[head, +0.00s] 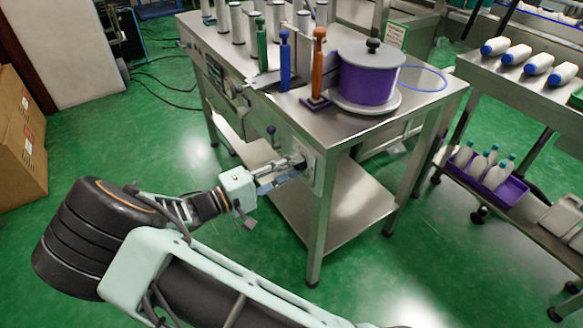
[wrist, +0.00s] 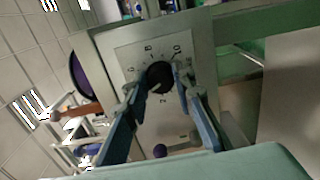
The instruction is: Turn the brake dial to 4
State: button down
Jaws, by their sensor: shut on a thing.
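The brake dial is a round black knob (wrist: 160,76) on a light plate (wrist: 122,52) with printed figures around it, tilted in the wrist view. My gripper (wrist: 158,88) has one blue-grey finger on each side of the knob and is shut on it. Its pointer and exact setting cannot be read. In the head view my gripper (head: 290,169) reaches the plate (head: 316,172) on the front of the steel bench, near its corner leg. There the gripper hides most of the dial.
A purple-knobbed lever (head: 271,131) sticks out left of the gripper. On the steel bench (head: 425,91) stand a purple reel (head: 368,84) and orange (head: 319,62), blue (head: 285,65) and green (head: 262,45) handles. Green floor (head: 130,135) is open at left.

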jog(key=c, duration=1.6)
grip_release()
jog(key=shift+a, duration=0.1)
jog(key=v, duration=1.2)
